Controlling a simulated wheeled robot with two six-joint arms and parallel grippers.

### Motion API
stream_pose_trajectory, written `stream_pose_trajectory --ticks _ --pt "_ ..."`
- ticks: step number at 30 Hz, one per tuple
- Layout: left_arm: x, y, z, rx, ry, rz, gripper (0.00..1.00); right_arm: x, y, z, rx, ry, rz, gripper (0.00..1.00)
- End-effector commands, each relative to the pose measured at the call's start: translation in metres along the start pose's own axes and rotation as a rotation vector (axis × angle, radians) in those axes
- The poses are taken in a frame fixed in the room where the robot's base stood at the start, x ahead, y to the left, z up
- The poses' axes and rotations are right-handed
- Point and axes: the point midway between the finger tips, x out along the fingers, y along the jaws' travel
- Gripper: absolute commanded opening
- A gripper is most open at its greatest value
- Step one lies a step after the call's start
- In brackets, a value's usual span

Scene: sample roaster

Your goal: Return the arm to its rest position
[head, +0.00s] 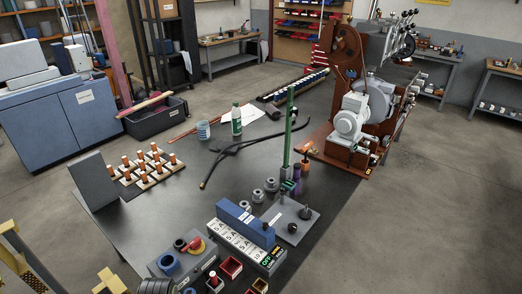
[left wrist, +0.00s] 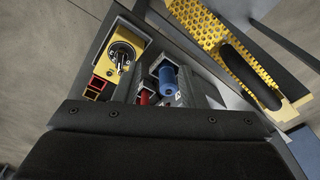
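In the left wrist view, a dark broad part with screws, which looks like my own left wrist or gripper body (left wrist: 160,125), fills the bottom. My right arm and gripper are not in the head view. No marker for a rest position shows.
The dark table (head: 150,215) holds a control box with a red button (head: 195,243), a blue block (head: 245,223), a grey stand plate (head: 290,222) and a green bottle (head: 236,120). The brown roaster (head: 345,50) stands at the back right. A yellow perforated part (left wrist: 225,40) shows in the wrist view.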

Motion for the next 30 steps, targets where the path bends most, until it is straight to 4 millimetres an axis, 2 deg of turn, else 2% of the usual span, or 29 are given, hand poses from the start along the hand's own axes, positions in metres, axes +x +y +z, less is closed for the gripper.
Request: stream_pose_trajectory --ticks 1,6,12,22,24,30 --pt "-0.002 -0.016 0.024 -0.03 0.019 -0.021 0.37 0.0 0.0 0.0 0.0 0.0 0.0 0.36" --pt "-0.023 -0.048 0.079 -0.095 0.092 -0.068 0.37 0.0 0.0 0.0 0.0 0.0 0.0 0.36" --pt "-0.049 -0.065 0.118 -0.123 0.147 -0.101 0.37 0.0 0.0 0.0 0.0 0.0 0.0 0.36" --pt "-0.089 -0.076 0.162 -0.134 0.211 -0.131 0.37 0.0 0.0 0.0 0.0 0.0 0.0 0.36" --pt "-0.07 -0.077 0.157 -0.136 0.204 -0.127 0.37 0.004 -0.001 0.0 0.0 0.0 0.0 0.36" --pt "-0.028 -0.079 0.153 -0.137 0.188 -0.121 0.37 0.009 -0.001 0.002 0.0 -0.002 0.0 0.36"
